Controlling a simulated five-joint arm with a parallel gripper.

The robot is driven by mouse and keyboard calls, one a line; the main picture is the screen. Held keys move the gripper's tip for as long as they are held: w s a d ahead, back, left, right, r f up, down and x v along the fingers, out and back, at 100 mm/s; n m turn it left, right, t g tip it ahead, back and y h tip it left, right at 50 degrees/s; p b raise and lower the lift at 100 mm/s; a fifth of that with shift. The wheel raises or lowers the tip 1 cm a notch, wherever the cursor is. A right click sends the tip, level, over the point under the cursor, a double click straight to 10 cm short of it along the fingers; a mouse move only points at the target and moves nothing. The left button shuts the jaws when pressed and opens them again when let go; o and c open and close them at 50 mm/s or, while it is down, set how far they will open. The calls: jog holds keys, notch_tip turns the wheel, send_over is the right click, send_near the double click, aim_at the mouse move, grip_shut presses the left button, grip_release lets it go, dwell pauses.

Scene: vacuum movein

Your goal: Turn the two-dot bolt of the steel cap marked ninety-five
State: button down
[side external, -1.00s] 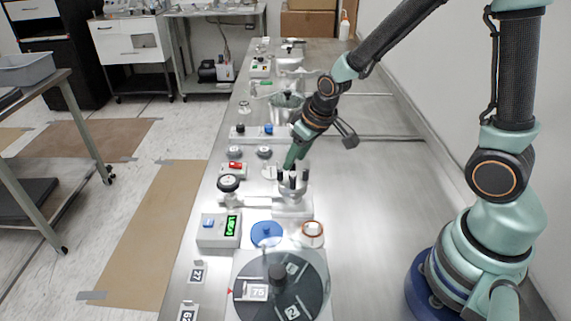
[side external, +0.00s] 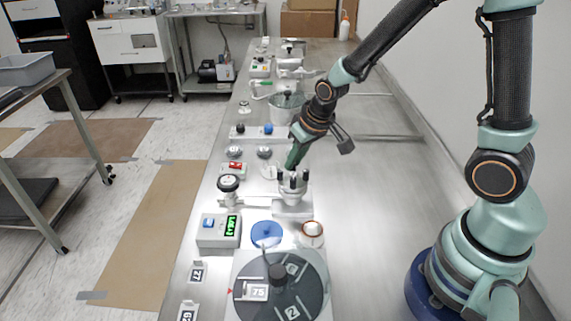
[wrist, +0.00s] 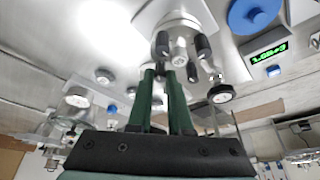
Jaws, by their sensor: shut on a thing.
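The round steel cap (side external: 292,190) stands on a white fitting in the middle of the bench, with several dark upright bolts round its rim. In the wrist view the cap (wrist: 183,32) is at top centre. My gripper (side external: 290,165) reaches down to its far side, tilted. In the wrist view the green fingers of my gripper (wrist: 161,68) are close together at the cap's rim, shut on a bolt. Their tips hide most of that bolt. I cannot read its dots or any ninety-five mark on the cap.
A display box (side external: 219,231) with green digits, a blue disc (side external: 267,234) and an orange-rimmed ring (side external: 312,229) stand nearer the camera. A dark round turntable (side external: 282,293) is at the front.

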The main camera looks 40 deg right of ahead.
jog(key=shift+a+m, duration=0.15)
jog(key=shift+m, duration=0.65)
jog(key=c, duration=0.8)
grip_release()
jog(key=shift+c, duration=0.2)
jog(key=v, duration=1.2)
